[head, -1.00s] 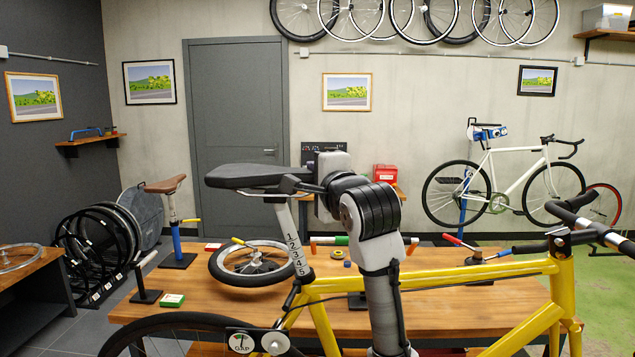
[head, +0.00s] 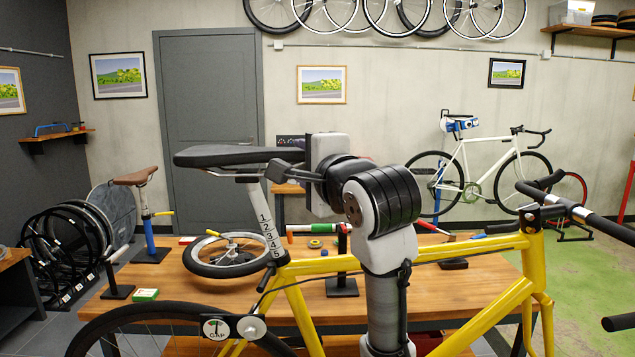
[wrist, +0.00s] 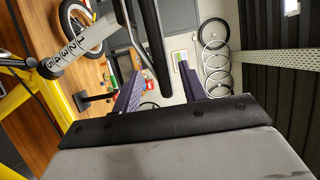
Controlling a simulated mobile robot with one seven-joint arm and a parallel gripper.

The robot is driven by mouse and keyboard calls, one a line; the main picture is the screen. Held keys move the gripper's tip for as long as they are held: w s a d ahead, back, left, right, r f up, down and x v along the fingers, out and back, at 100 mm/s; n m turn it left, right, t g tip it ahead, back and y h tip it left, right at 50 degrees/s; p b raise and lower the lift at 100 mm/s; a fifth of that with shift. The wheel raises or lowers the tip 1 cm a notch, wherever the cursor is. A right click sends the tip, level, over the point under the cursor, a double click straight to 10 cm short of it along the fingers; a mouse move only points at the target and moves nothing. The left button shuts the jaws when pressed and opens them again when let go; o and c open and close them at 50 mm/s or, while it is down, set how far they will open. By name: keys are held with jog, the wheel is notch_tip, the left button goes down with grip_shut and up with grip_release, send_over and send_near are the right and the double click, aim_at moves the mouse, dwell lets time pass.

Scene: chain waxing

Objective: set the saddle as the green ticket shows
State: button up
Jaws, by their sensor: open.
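The black saddle (head: 225,155) sits on the yellow bike's silver seatpost (head: 262,215). The post's marks 1 to 5 show above the frame collar, with 5 lowest. My gripper (head: 290,172) is at the saddle's right, narrow end. In the wrist view my two purple fingers (wrist: 160,88) are spread apart, with the dark saddle edge (wrist: 150,45) reaching between them. Whether they touch it I cannot tell. A small green and white item (head: 145,295), possibly the green ticket, lies on the bench's left end; its marking is too small to read.
The wooden bench (head: 210,310) stands behind the yellow frame (head: 480,265). It carries a wheel (head: 228,255) and tools. A brown saddle (head: 135,176) stands on its own post at left. Handlebars (head: 575,210) jut out at right.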

jog(key=b+v, duration=0.1)
jog(key=v, duration=0.4)
jog(key=shift+s+d, duration=0.1)
jog(key=shift+s, duration=0.2)
